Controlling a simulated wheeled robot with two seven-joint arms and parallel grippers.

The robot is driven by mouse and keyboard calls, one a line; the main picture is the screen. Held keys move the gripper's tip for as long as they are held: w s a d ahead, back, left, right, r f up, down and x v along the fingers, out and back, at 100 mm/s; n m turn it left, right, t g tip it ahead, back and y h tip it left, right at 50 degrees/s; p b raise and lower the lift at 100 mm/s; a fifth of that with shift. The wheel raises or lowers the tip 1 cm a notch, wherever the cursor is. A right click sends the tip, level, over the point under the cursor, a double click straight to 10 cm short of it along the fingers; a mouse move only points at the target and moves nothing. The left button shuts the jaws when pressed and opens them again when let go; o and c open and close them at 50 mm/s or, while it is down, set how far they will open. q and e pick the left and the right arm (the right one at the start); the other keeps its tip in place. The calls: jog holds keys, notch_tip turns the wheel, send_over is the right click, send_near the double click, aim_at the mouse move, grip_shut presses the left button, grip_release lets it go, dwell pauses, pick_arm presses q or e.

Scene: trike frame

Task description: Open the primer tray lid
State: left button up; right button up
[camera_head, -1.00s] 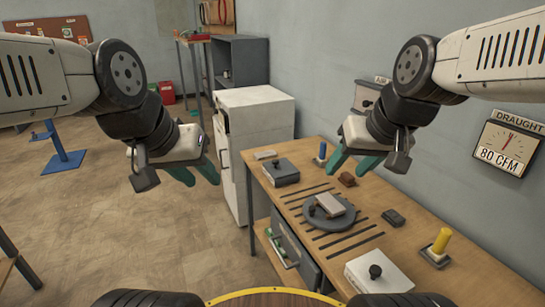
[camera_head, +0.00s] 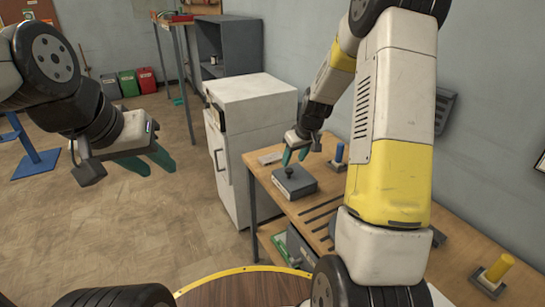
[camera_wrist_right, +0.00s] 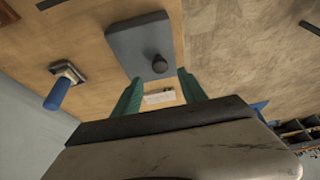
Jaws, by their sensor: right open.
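A dark grey box with a lid and a round black knob, which looks like the primer tray (camera_head: 296,186), sits at the far left end of the workbench. Its lid is shut. It also shows in the right wrist view (camera_wrist_right: 140,45), with the knob (camera_wrist_right: 159,64) near its edge. My right gripper (camera_head: 295,156) is open and empty, with its green fingers just above and behind the knob. In the right wrist view the knob appears between the fingertips (camera_wrist_right: 158,80), apart from them. My left gripper (camera_head: 155,160) is open and empty over the floor at the left.
A small white label plate (camera_head: 270,158) lies behind the box. A blue-handled tool (camera_head: 339,155) stands to its right, and a yellow-handled one (camera_head: 497,270) at the bench's right. A white cabinet (camera_head: 255,135) adjoins the bench. My right arm hides much of the bench.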

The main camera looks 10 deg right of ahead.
aim_at(289, 169)
jog(key=x, duration=0.7)
jog(key=shift+f, duration=0.25)
grip_shut()
dwell(1.1)
